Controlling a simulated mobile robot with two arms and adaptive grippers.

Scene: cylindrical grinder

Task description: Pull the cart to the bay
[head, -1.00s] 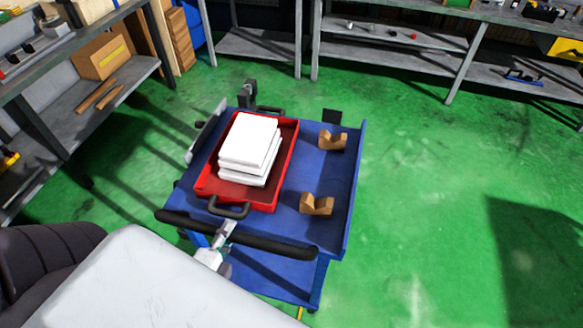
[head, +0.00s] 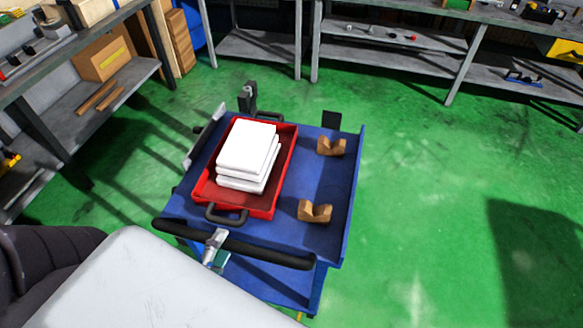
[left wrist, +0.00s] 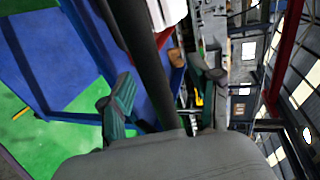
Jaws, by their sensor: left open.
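The blue cart (head: 335,240) stands in front of me in the head view, with a black push bar (head: 270,256) along its near edge. It bears a red tray (head: 207,190) with a stack of white blocks (head: 247,150), and two brown V-shaped blocks (head: 315,211) to the right. My left gripper (head: 216,243) is open at the bar, left of its middle. In the left wrist view the open fingers (left wrist: 160,88) lie on either side of the dark bar (left wrist: 145,60); contact cannot be told. My right gripper is not in view. I cannot identify a marked bay.
A grey shelf unit (head: 130,85) with boxes stands at the left, near the cart. Grey benches (head: 390,60) line the back. Green floor (head: 430,190) is open to the right, with a dark patch (head: 535,250) at far right.

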